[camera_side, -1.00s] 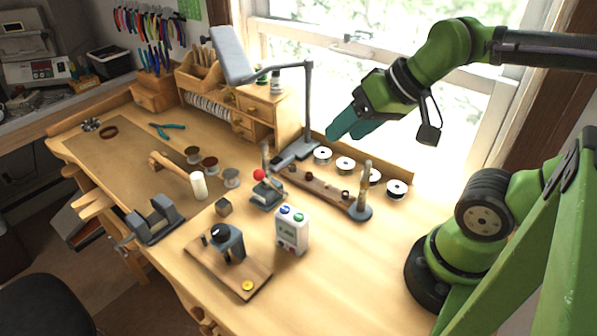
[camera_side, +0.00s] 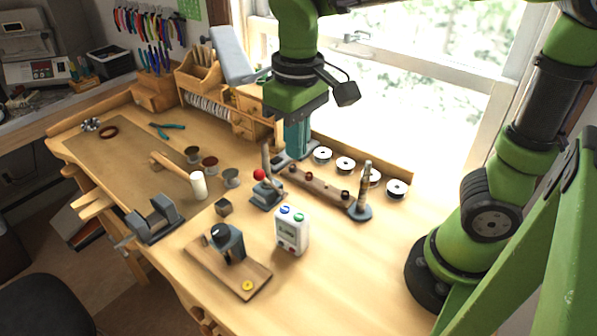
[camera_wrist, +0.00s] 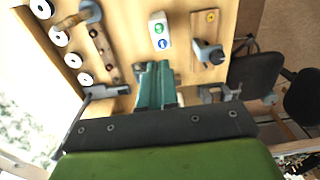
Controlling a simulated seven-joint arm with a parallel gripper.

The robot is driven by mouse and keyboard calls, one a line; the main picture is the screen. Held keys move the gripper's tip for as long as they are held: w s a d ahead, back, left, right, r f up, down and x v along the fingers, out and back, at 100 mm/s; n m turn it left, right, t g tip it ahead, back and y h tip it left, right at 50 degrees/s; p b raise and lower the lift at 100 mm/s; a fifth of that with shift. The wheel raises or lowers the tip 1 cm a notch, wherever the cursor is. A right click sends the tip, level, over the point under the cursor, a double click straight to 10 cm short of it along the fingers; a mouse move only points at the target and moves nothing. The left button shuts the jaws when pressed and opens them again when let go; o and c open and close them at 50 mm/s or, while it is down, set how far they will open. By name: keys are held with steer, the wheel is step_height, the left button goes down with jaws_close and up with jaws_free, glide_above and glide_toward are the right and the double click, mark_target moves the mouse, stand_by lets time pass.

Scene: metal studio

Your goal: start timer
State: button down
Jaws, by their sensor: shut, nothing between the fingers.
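The timer (camera_side: 291,234) is a small white upright box with a dark display on its front. Its top carries a blue button (camera_side: 284,210) and a green button (camera_side: 300,217). The timer (camera_wrist: 166,22) also shows in the wrist view, just beyond my fingertips, with both buttons visible. My gripper (camera_side: 296,156) has teal fingers pointing down and is shut and empty. It hangs above the bench, behind the timer and higher than it, apart from it. In the wrist view my gripper (camera_wrist: 154,66) points toward the timer.
A red-knobbed lever device (camera_side: 266,190) stands behind and left of the timer. A wooden rail with posts (camera_side: 318,187) and several white spools (camera_side: 345,165) lie behind. A wooden board with a grey device (camera_side: 228,262) is front left. The bench right of the timer is clear.

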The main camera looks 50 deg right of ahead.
mark_target(301, 215)
steer(key=shift+s+d+r, duration=0.1)
steer(key=shift+s+r, duration=0.05)
steer(key=shift+s, duration=0.1)
step_height(301, 215, down, 14)
steer(key=shift+f, duration=0.1)
stand_by(0.6)
steer(key=shift+s+f, duration=0.1)
steer(key=shift+f, duration=0.8)
step_height(301, 215, up, 15)
steer(key=shift+r, duration=0.2)
steer(key=shift+w, duration=0.2)
